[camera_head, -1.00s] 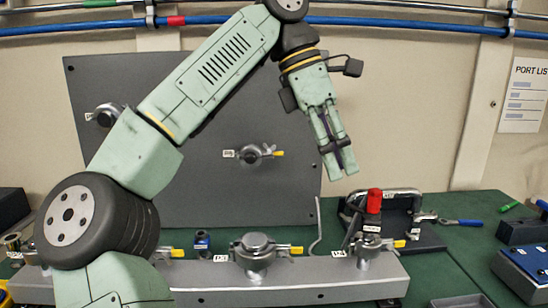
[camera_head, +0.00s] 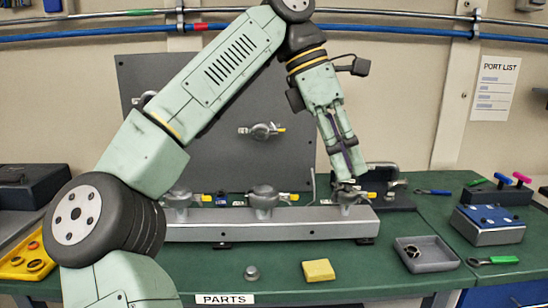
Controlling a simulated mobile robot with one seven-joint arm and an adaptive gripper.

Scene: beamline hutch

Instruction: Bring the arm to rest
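My gripper (camera_head: 348,177) hangs at the end of my pale green arm, right of the picture's middle, pointing down. Its fingers lie close together, and whether a gap stays between them is unclear. No held object shows. In the picture its tips overlap the rightmost flanged port (camera_head: 350,196) of the grey manifold bar (camera_head: 285,223); whether they touch it cannot be told.
A grey upright panel (camera_head: 220,100) stands behind the arm. On the green bench are a yellow block (camera_head: 318,270), a grey tray (camera_head: 443,260), a blue-topped box (camera_head: 492,225) and a green-handled tool (camera_head: 500,260). A yellow tray (camera_head: 22,262) is at left. The front bench is mostly clear.

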